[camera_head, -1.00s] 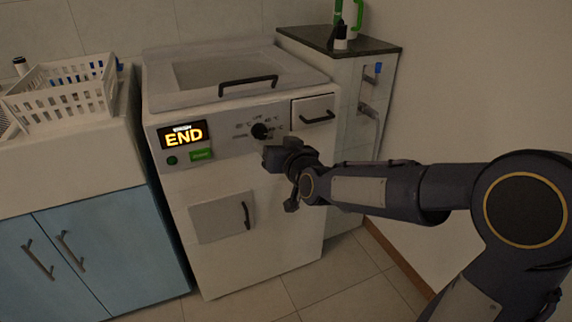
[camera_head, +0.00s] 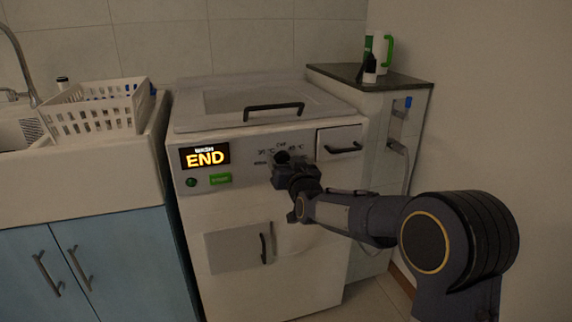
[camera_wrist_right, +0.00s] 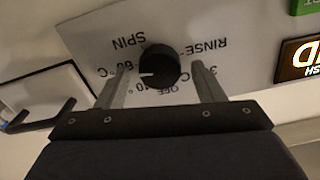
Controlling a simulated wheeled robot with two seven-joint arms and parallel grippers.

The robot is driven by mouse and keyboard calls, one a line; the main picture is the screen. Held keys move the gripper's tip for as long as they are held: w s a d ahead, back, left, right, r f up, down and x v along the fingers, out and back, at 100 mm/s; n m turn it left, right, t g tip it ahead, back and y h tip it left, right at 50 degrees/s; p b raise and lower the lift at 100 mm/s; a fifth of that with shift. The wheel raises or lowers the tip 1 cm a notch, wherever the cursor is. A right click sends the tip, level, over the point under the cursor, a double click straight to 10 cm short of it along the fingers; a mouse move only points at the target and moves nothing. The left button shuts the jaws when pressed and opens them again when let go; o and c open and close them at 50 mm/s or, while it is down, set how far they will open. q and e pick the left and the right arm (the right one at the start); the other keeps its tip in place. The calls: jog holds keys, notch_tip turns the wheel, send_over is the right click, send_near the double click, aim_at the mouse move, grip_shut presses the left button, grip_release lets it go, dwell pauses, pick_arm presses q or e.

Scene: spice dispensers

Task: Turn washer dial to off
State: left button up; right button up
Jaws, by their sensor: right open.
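The washer (camera_head: 240,130) is a white machine with a lit END display. Its round black dial (camera_wrist_right: 160,67) shows in the right wrist view, with a short white mark on its left side, towards the 60 °C label. My left gripper is not in view.
A green button (camera_head: 220,179) and a small round button (camera_head: 191,182) sit left of the dial. A drawer with a black handle (camera_head: 343,149) is to its right. A lid handle (camera_head: 273,112) is above. A sink counter with a white basket (camera_head: 100,110) stands left.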

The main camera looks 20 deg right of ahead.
jog(key=c, duration=1)
jog(key=shift+n, duration=0.4)
jog(key=n, duration=0.4)
jog(key=shift+a+p, duration=0.15)
jog(key=shift+p, duration=0.25)
jog(key=n, duration=0.5)
jog(key=shift+a+f, duration=0.1)
jog(key=n, duration=0.5)
jog(key=shift+f, duration=0.1)
jog(key=n, duration=0.4)
jog(key=shift+f+n, duration=0.1)
jog(key=shift+n, duration=0.3)
